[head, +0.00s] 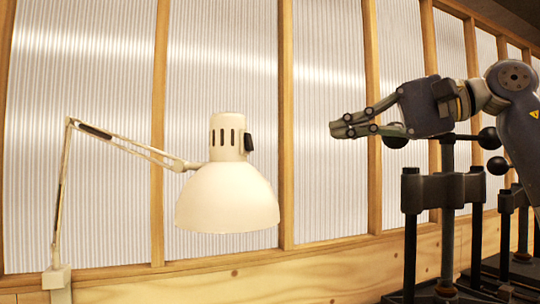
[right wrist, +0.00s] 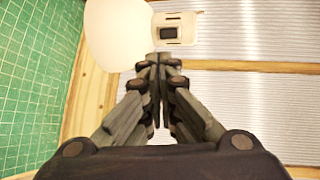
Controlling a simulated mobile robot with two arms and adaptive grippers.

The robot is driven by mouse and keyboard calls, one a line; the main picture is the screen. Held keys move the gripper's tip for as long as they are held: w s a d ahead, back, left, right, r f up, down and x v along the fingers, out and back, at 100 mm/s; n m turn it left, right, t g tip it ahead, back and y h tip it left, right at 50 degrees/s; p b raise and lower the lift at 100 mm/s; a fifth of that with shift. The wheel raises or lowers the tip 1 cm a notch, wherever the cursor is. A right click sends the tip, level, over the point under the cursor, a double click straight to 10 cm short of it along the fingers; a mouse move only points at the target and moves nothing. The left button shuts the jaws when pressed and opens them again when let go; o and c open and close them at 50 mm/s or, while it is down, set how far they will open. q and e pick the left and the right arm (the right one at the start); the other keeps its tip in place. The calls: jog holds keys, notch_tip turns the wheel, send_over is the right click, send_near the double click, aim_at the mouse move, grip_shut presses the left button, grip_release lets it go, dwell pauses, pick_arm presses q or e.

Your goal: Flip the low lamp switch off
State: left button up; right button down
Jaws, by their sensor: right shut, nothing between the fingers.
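A cream desk lamp (head: 228,195) with a bell-shaped shade hangs from a jointed arm at the left of the head view. A black switch (head: 248,141) sits on the right side of its neck. In the right wrist view the lamp shade (right wrist: 118,35) is ahead, with the switch (right wrist: 169,32) on its pale plate just beyond the fingertips. Whether the switch is on or off I cannot tell. My right gripper (head: 336,130) is shut and empty, to the right of the lamp and apart from it in the head view. It also shows in the right wrist view (right wrist: 158,62). My left gripper is out of view.
The lamp's thin arm (head: 130,147) rises from a clamp (head: 56,280) at the left. Behind is a ribbed translucent wall (head: 330,70) with wooden posts. Black stands (head: 448,190) with round knobs are below my right arm. Space between gripper and lamp is clear.

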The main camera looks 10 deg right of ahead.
aim_at(248, 142)
jog(key=p+x, duration=0.4)
jog(key=x, duration=1)
